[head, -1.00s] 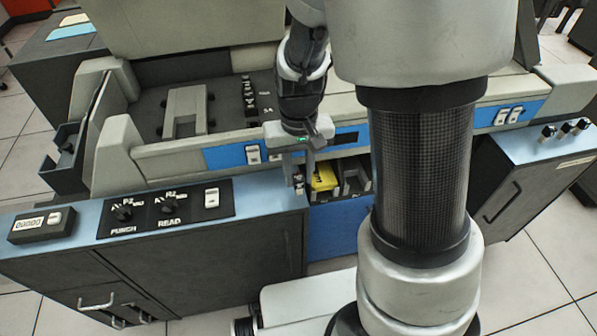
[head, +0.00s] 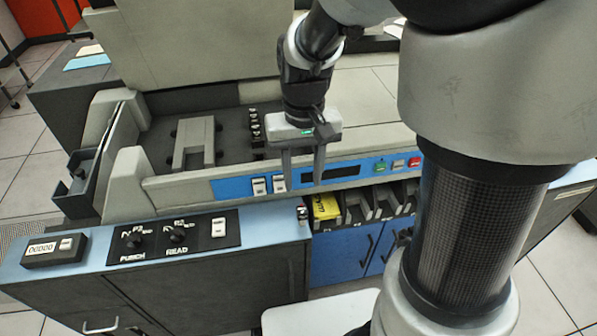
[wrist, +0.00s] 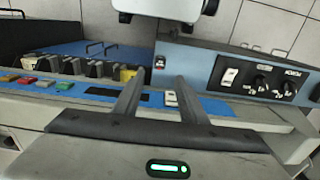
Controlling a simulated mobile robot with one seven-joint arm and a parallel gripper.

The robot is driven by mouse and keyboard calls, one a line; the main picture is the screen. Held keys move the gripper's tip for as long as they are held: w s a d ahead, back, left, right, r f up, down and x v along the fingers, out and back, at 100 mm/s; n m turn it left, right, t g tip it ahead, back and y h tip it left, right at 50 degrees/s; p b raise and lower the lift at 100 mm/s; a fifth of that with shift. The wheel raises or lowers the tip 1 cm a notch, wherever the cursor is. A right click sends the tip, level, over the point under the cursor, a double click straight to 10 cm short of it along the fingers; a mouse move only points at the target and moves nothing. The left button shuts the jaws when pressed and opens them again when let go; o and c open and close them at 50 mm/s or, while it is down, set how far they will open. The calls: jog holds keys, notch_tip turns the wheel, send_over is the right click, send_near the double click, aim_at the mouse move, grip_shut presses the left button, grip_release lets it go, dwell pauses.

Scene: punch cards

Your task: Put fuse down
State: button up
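The fuse, a small dark piece with pale and reddish parts (head: 302,213), is at the right end of the blue-topped counter (head: 270,215), next to the yellow item. It appears upright, but is too small to be sure. In the wrist view it shows as a small dark piece (wrist: 160,62) on the blue counter, beyond the fingertips. My gripper (head: 303,178) is open and empty above and behind the fuse, in front of the machine's blue switch strip. Its two fingers stand apart in the wrist view (wrist: 157,85), with nothing between them.
A yellow item (head: 326,207) sits in the first of several dark slots right of the counter. The punch/read knob panel (head: 175,236) and a counter box (head: 54,250) are on the counter's left. The machine's beige front edge (head: 180,188) runs behind.

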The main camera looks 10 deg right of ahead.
jog(key=s+d+r+t, duration=0.3)
jog(key=s+r+t, duration=0.2)
jog(key=s+r, duration=0.6)
notch_tip(320, 180, up, 3)
jog(key=shift+s+d+r+t, duration=0.1)
jog(key=shift+s+d+t, duration=0.2)
jog(key=shift+s+d, duration=0.05)
jog(key=shift+c, duration=0.2)
